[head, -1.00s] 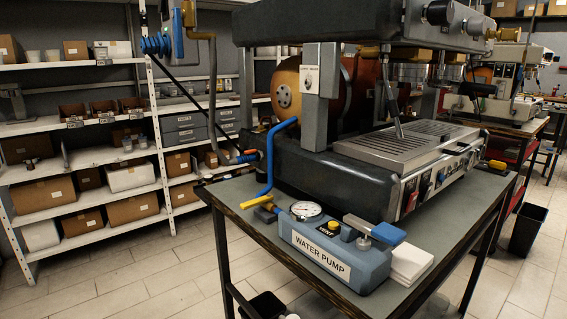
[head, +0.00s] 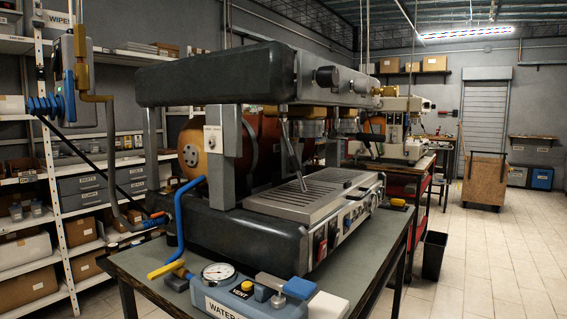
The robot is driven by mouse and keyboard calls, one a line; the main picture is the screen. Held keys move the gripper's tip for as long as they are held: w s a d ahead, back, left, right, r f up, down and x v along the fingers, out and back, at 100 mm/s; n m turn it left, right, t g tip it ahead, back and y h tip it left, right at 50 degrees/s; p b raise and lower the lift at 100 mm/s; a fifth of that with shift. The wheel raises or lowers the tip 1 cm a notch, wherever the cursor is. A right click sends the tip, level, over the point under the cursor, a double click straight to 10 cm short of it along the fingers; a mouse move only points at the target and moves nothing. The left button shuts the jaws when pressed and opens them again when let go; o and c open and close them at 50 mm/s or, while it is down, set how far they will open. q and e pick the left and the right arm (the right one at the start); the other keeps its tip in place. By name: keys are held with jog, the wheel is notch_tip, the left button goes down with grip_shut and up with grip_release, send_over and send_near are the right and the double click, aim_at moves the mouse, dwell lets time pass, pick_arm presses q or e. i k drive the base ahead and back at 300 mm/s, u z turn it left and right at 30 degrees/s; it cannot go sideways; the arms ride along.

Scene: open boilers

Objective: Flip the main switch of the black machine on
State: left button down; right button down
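The black machine (head: 240,215) stands on a dark-topped table (head: 140,265) in the middle of the view, with its top housing (head: 210,75) raised on grey posts. The switch positions are too small to read, and I cannot tell which one is the main switch. Neither of my grippers is in view.
A blue water pump box (head: 245,293) with a gauge sits at the table's near edge, cut off below. A blue hose (head: 178,215) rises beside the machine. Shelves (head: 60,240) stand at the left. A black bin (head: 434,255) and open tiled floor (head: 490,265) lie at the right.

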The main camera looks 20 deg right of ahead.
aim_at(335, 234)
jog(key=k, duration=0.5)
jog(key=z, duration=1.65)
jog(key=i, duration=1.25)
jog(key=u, duration=1.8)
